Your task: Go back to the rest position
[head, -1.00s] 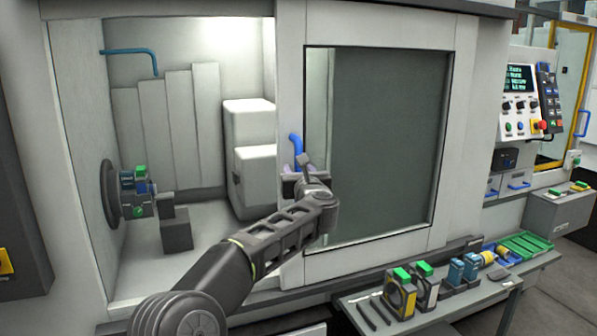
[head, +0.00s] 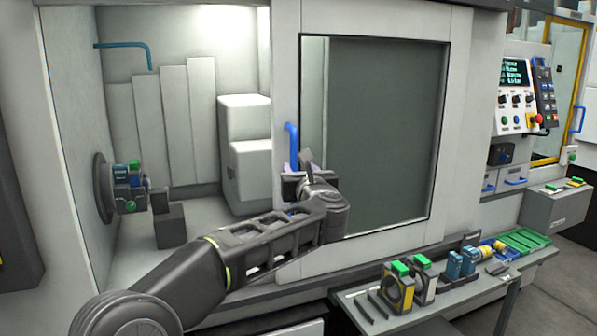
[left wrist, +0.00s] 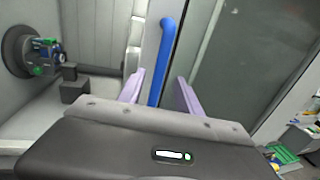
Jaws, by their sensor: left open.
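My left gripper (head: 297,180) is in front of the sliding door (head: 287,70) of the machine, at the door's blue vertical handle (head: 291,145). Its two pale purple fingers are apart. In the left wrist view the blue handle (left wrist: 167,55) runs between the open fingers (left wrist: 160,90), with a gap on each side. I cannot tell how far the fingertips reach past the bar. The door stands open, with the machine's interior bare on the left. My right gripper is out of view.
Inside the machine, a chuck (head: 104,188) on the left wall holds a part with green and blue pieces. A bench (head: 440,305) with fixtures and a green tray (head: 524,240) stands at lower right. A control panel (head: 517,95) is at far right.

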